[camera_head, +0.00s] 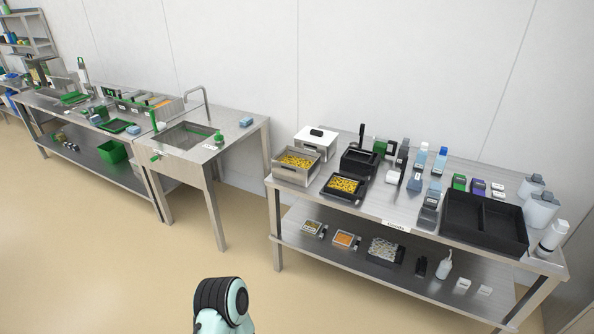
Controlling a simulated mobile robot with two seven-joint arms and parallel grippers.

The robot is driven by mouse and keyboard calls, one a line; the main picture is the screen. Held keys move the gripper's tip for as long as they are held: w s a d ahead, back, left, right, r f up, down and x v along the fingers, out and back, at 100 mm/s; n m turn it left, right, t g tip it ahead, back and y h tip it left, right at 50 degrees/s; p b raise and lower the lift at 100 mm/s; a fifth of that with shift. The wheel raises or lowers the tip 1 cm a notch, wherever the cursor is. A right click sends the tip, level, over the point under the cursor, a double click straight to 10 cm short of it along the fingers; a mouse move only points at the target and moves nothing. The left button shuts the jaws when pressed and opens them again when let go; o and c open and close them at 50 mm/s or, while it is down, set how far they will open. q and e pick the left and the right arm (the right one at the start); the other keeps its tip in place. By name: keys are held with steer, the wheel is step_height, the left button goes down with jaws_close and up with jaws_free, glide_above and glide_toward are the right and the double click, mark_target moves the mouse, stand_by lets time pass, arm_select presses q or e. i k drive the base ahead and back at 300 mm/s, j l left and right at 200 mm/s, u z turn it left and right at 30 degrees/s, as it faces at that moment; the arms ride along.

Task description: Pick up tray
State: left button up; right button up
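Several trays are on and under the steel table at right, and I cannot tell which one the task means. A black tray with yellow pieces (330,194) lies near the table's front left. An empty-looking black tray (358,164) stands behind it. A steel container with yellow pieces (297,180) sits at the left corner. A large black divided tray (463,232) lies at the right. A black tray with pale contents (384,250) is on the lower shelf. A rounded black and teal part of my arm shows at the bottom; no gripper fingers are in view.
A white box (316,137), bottles (419,164) and small packs crowd the right table (394,207). A steel sink table (240,133) and a longer bench stand left. The beige floor (110,260) in front is clear.

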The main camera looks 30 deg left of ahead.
mark_target(344, 187)
steer(key=i+j+z, duration=0.4)
steer(key=i+j, duration=0.85)
